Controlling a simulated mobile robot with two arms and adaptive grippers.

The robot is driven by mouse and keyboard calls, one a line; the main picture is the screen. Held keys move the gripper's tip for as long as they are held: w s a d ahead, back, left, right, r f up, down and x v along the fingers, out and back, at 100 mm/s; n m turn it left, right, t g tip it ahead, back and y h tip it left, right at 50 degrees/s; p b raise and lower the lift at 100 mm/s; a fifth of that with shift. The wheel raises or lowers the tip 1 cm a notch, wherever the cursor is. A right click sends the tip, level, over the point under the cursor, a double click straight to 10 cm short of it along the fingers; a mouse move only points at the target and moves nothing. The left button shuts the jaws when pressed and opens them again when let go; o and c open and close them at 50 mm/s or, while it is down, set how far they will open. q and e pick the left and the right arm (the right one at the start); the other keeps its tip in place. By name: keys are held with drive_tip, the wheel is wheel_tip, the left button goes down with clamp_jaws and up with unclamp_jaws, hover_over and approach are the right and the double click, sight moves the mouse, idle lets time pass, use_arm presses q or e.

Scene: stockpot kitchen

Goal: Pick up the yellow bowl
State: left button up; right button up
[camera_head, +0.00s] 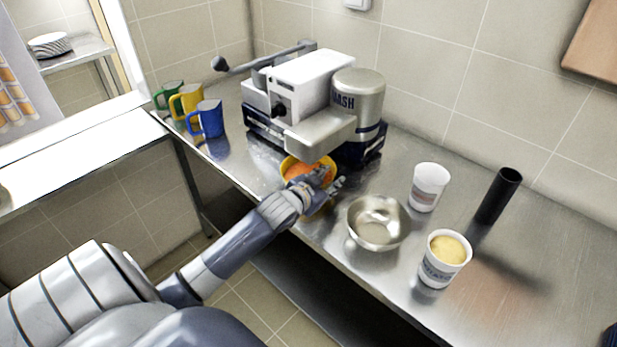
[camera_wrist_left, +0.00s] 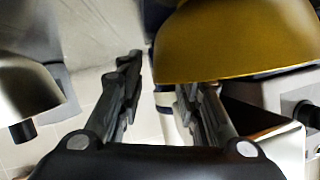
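The yellow bowl (camera_head: 289,163) sits on the steel counter under the front of a white and grey machine, with orange contents inside. My left gripper (camera_head: 334,178) is at the bowl's right side and hides part of its rim. In the left wrist view the bowl (camera_wrist_left: 235,42) fills the upper right. There the two fingers of my left gripper (camera_wrist_left: 160,90) are apart, with a gap between them. The right finger's tip overlaps the bowl's lower edge; I cannot tell if it touches. My right gripper is in neither view.
The machine (camera_head: 310,82) stands right behind the bowl. A metal bowl (camera_head: 376,236), a white cup (camera_head: 428,188), a filled cup (camera_head: 436,272) and a black cylinder (camera_head: 497,197) stand to the right. Green, yellow and blue mugs (camera_head: 208,118) stand at the left.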

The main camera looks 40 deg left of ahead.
use_arm(q)
drive_tip(key=shift+x, duration=0.8)
clamp_jaws()
drive_tip(key=shift+r, duration=0.15)
